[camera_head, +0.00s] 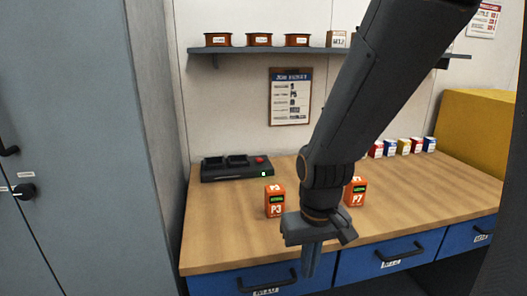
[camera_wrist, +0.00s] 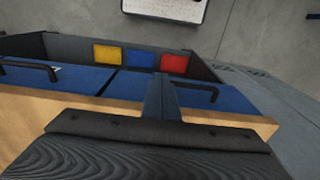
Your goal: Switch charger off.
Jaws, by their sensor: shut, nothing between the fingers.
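The charger (camera_head: 222,171) is a dark low box at the back left of the wooden bench in the head view. It has two slots on top, a red button (camera_head: 260,160) at its right end and a small lit green light (camera_head: 264,174) on its front. My gripper (camera_head: 309,272) points down in front of the bench's front edge, to the right of and nearer than the charger. Its fingers are shut together with nothing between them. In the wrist view the shut fingers (camera_wrist: 160,100) point toward blue drawer fronts; the charger is not in that view.
Orange packs P3 (camera_head: 275,203) and P7 (camera_head: 356,192) stand on the bench (camera_head: 225,225), P7 partly behind my arm. Small boxes (camera_head: 403,147) and a yellow case (camera_head: 476,125) are at the back right. A shelf (camera_head: 270,49) hangs above. A grey cabinet (camera_head: 75,120) stands left.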

